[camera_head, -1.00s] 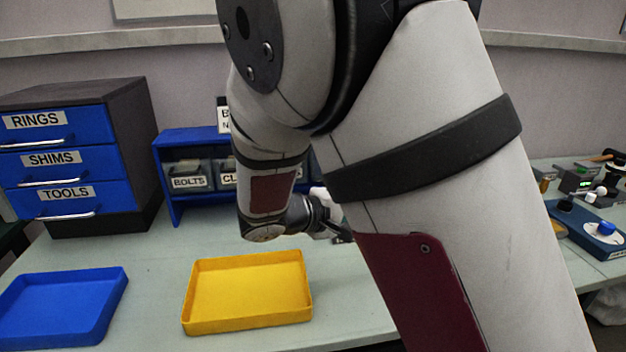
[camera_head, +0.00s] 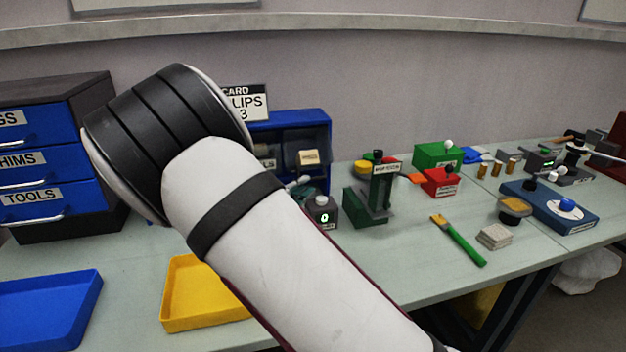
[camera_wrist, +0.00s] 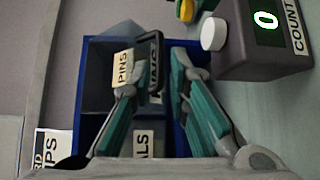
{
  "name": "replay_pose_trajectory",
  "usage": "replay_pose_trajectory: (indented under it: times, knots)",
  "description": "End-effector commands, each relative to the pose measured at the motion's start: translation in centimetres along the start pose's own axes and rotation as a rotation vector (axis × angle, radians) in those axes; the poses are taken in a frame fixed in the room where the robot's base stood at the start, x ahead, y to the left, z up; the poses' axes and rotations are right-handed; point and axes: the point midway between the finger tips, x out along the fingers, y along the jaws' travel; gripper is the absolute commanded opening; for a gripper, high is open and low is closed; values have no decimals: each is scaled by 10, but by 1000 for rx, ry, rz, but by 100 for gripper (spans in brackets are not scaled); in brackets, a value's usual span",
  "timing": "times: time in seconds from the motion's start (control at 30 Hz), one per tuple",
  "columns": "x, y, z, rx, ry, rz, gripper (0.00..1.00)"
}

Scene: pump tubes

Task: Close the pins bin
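In the head view my arm hides much of the rack.
A dark counter box (camera_head: 325,214) reading 0 stands close to the rack, and near my right finger in the wrist view (camera_wrist: 262,50). A green stand (camera_head: 370,205) is further right. Yellow (camera_head: 190,322) and blue (camera_head: 55,335) trays lie in front. Drawers (camera_head: 60,160) stand left.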

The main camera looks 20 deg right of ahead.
Motion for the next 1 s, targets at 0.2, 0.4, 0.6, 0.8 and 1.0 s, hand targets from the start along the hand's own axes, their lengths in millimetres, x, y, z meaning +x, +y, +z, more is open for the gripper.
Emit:
replay_pose_trajectory:
  times: [0.2,0.4,0.6,0.8,1.0]
  knots:
    - [37,0,1,1,-2,0,16]
    - [52,-1,0,0,0,-1,16]
    - [55,0,0,0,0,-1,16]
    - [55,0,0,0,0,-1,1]
    - [55,0,0,0,0,-1,0]
